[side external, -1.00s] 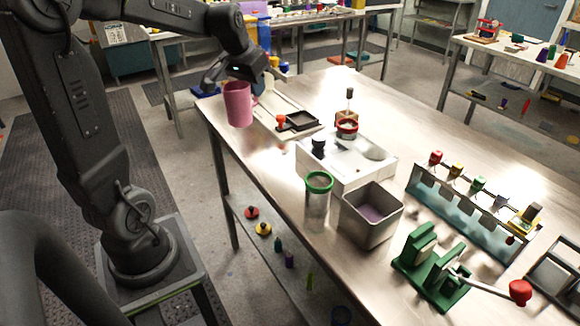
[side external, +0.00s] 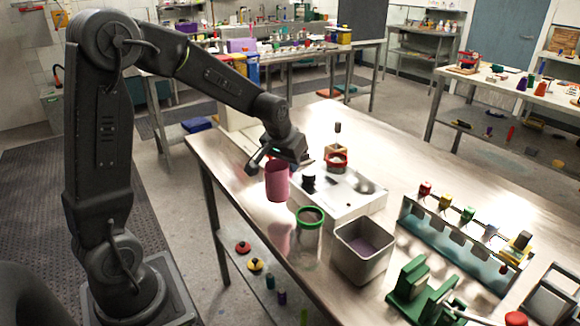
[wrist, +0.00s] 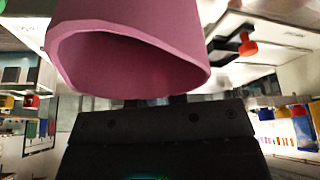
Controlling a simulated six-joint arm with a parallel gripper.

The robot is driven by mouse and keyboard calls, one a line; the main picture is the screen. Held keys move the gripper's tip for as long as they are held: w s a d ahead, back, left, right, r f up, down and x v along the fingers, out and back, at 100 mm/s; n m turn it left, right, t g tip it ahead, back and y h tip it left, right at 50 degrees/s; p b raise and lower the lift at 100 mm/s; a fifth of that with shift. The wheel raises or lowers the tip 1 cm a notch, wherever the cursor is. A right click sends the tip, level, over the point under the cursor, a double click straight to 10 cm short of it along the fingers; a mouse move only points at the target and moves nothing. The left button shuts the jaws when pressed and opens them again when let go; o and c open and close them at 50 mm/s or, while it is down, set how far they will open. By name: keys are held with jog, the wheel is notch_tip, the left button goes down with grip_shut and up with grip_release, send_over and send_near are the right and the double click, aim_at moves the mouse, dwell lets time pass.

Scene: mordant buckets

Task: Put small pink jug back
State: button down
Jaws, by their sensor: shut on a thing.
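The small pink jug (side external: 277,182) is upright in my gripper (side external: 275,163), above the left edge of the steel table, left of the white sink block. My gripper is shut on it near its top. In the wrist view the jug (wrist: 130,45) fills the upper middle and its open mouth shows close to the gripper. Whether its base touches the table is hard to tell, but a pink reflection lies on the steel below it. The fingertips are largely hidden by the jug.
Close to the jug stand a white sink block (side external: 335,205) with a dark knob, a clear jar with a green rim (side external: 309,215) and a square metal bin (side external: 363,272). A rack of coloured-top bottles (side external: 455,245) and a green press (side external: 420,290) stand further right.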

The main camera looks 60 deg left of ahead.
jog(key=shift+f, duration=0.65)
jog(key=shift+f, duration=0.3)
jog(key=c, duration=1.2)
grip_release()
jog(key=shift+r, duration=0.55)
jog(key=v, duration=1.1)
jog(key=s+d+m, duration=0.1)
jog(key=s+d, duration=0.3)
jog(key=s, duration=0.2)
jog(key=s+d+m+t+h, duration=0.1)
jog(key=s+d+m, duration=0.1)
jog(key=s+d, duration=0.2)
jog(key=s+d+m, duration=0.1)
jog(key=s+d, duration=0.3)
jog(key=s, duration=0.4)
jog(key=shift+s+d+r+t+h, duration=0.1)
jog(key=shift+d+r+t+h, duration=0.05)
jog(key=shift+d+t+h, duration=0.15)
